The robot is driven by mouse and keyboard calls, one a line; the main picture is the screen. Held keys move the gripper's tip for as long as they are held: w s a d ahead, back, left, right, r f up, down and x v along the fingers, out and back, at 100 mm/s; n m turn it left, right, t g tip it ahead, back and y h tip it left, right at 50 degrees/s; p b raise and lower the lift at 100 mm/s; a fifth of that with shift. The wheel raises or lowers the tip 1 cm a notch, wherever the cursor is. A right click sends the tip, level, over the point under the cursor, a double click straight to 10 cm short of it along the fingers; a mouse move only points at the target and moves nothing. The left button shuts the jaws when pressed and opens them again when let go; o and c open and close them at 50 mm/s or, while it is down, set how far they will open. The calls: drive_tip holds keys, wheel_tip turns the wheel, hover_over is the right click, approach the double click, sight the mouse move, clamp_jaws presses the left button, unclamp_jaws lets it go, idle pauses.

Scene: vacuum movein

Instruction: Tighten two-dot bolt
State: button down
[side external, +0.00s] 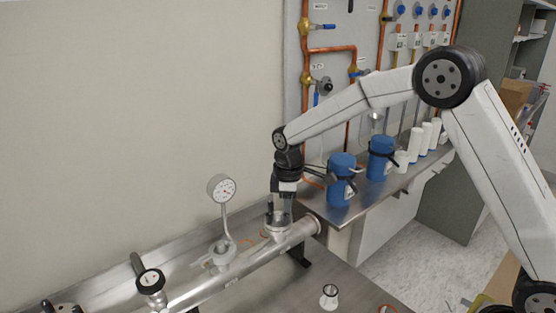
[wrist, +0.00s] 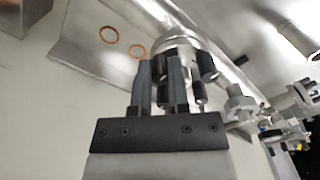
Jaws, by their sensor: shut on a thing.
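My gripper (side external: 281,205) points down over the flange (side external: 275,234) at the right end of the steel pipe (side external: 240,264). In the wrist view, its two grey fingers (wrist: 159,78) stand either side of a dark bolt (wrist: 160,67) and are shut on it. Other dark bolts stand around the same round flange (wrist: 172,46), one at the right (wrist: 207,67) and one lower (wrist: 198,93). I cannot make out dot marks on any bolt, so I cannot tell which is the two-dot one.
A pressure gauge (side external: 222,188) stands on the pipe to the left, with a valve handle (side external: 150,282) farther left. Copper rings (wrist: 109,35) and a small fitting (side external: 329,297) lie on the bench.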

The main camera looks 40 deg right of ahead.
drive_tip(key=shift+r+m, duration=0.1)
drive_tip(key=shift+m, duration=0.6)
drive_tip(key=c, duration=0.9)
unclamp_jaws()
drive_tip(key=shift+r, duration=3.9)
